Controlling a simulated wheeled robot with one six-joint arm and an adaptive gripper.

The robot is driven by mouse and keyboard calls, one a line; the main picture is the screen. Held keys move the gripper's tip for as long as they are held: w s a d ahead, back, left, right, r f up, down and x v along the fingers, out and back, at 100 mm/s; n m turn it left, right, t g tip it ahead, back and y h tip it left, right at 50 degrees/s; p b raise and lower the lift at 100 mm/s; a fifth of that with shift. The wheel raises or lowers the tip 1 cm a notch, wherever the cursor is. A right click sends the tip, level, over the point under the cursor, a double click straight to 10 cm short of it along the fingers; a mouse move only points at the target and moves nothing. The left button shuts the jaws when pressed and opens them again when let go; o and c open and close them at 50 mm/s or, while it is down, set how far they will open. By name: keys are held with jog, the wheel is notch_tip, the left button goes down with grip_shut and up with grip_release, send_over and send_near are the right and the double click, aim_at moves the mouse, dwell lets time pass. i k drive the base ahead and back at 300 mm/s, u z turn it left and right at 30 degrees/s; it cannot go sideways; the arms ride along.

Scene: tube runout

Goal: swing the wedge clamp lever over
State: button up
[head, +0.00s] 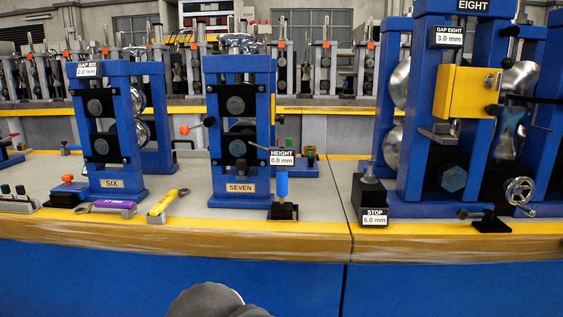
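No part is labelled as the wedge clamp lever, so I cannot tell for sure which one it is. A thin lever with an orange knob (184,130) sticks out to the left of the blue stand SEVEN (215,125). A small red-topped block (68,181) sits left of the front of the blue stand SIX (133,165). A dark bar on a black block (490,222) lies at the front of the blue stand EIGHT (408,170). My gripper is not in view. A rounded dark grey piece, likely part of my arm, shows at the bottom edge.
A purple-handled tool (114,206) and a yellow tool (162,203) lie near the bench's yellow front edge (250,227). A blue-bodied height gauge (282,185) and a black STOP block (370,200) stand there. A handwheel (519,190) is at right.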

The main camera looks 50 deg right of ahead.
aim_at(209, 121)
jog(key=z, duration=0.05)
jog(key=k, duration=0.5)
jog(key=z, duration=0.85)
jog(key=i, duration=0.8)
jog(key=u, duration=1.5)
